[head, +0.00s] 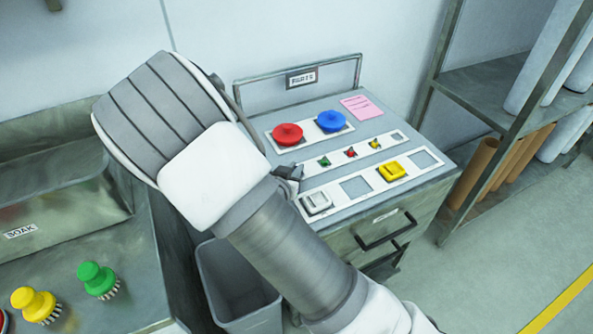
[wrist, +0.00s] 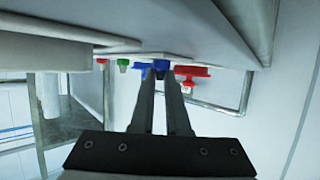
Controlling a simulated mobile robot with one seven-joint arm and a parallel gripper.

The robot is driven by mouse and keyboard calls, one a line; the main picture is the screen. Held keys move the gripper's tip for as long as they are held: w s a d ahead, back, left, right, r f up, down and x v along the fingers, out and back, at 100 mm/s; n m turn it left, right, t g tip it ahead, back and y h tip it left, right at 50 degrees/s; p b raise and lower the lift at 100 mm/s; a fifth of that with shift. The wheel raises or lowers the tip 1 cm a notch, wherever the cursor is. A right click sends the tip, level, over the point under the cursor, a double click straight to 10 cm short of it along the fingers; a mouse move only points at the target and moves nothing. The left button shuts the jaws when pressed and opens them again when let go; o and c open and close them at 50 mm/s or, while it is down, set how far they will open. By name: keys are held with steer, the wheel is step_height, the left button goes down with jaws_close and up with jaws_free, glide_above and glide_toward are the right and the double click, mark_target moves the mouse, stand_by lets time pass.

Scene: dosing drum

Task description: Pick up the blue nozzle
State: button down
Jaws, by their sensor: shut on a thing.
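My gripper (wrist: 161,76) is shut on the small blue nozzle (wrist: 161,65), which shows between the fingertips in the wrist view. In the head view the gripper (head: 288,173) is at the left end of the row of small nozzles, and my arm hides most of it and the blue nozzle. A green nozzle (head: 325,162), a red nozzle (head: 351,153) and a yellow nozzle (head: 375,143) stand in the white strip (head: 396,137) to its right. I cannot tell whether the blue nozzle is clear of the strip.
Behind the row are a large red knob (head: 287,134) and a large blue knob (head: 331,121). In front are a white block (head: 316,203) and a yellow block (head: 391,171). A rail (head: 340,62) edges the cabinet's back. A grey bin (head: 237,285) stands below; a shelf (head: 490,95) is at right.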

steer(key=shift+s, duration=0.1)
step_height(320, 180, up, 4)
steer(key=shift+a+r+p, duration=0.1)
steer(key=shift+p, duration=0.45)
steer(key=s+d+r+p, duration=0.5)
steer(key=d+r+p, duration=0.2)
steer(key=d+p, duration=0.1)
steer(key=shift+s+d+p, duration=0.3)
steer(key=shift+s+d, duration=0.1)
steer(key=shift+d, duration=0.45)
steer(key=shift+d+f+p, duration=0.1)
steer(key=shift+d+p, duration=0.05)
steer(key=shift+p, duration=0.45)
